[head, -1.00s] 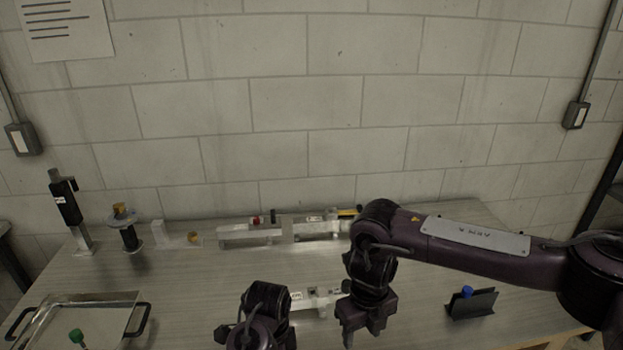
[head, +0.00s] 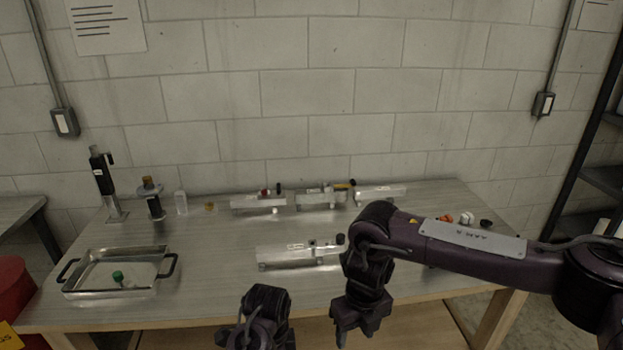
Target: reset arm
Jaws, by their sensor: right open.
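My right gripper (head: 357,328) hangs down at lower centre, open and empty, in front of the table's front edge. My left gripper (head: 252,338) shows at the bottom, cut off by the frame; its jaws cannot be made out. Three more stand in a row at the back: a left one (head: 245,203), a middle one (head: 313,199) and a right one (head: 375,196).
A metal tray (head: 75,270) with black handles holds a green-capped item (head: 118,276) at left. Small parts (head: 466,218) lie at right, partly behind my arm. A red bin (head: 12,285) is far left.

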